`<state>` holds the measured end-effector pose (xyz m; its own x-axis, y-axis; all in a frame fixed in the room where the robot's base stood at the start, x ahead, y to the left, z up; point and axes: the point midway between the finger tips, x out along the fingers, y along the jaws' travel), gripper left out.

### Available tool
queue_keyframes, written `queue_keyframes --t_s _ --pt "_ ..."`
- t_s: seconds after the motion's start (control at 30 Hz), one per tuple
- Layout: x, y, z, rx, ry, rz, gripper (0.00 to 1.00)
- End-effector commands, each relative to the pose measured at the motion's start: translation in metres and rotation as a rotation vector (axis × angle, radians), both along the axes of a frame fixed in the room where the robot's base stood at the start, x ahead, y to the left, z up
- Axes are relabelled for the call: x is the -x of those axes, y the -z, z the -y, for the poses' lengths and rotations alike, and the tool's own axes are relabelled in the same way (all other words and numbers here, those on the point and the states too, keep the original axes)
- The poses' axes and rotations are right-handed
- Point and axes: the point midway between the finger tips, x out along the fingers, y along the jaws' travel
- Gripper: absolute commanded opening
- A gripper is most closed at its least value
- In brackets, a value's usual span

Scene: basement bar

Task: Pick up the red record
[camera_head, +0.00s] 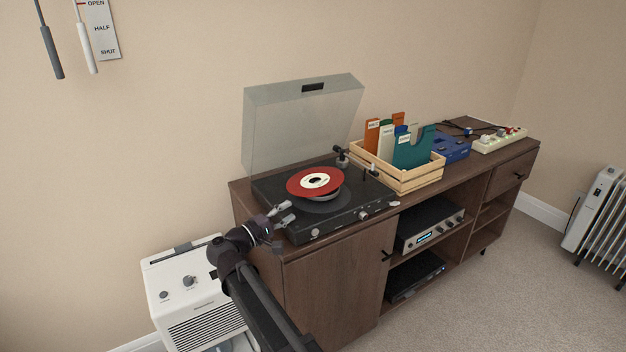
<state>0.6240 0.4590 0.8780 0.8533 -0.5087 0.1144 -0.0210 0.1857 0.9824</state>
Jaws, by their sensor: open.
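The red record (302,184) is a small disc with a white label. It sits on the black turntable (333,217), tilted or offset above the platter, with a silvery edge showing beneath it. The turntable's clear grey lid (300,122) stands raised behind. My gripper (284,214) is open and empty, with its fingers pointing right at the turntable's front left. It is in front of and a little below the record in the picture, apart from it. The tonearm (343,156) is at the back right of the turntable.
The turntable stands on a brown wooden sideboard (336,284). To its right are a wooden crate (419,180) of record sleeves, a blue box (453,149) and a power strip (499,140). A white appliance (183,290) stands at the sideboard's left. Carpet (500,300) is clear in front.

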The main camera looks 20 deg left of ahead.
Motion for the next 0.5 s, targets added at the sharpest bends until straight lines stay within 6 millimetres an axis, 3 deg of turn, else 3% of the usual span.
queue_keyframes --t_s 0.2,0.5 --pt "-0.023 -0.004 0.014 0.000 0.001 0.000 0.44" --pt "-0.030 -0.004 0.018 0.000 0.002 0.000 0.44"
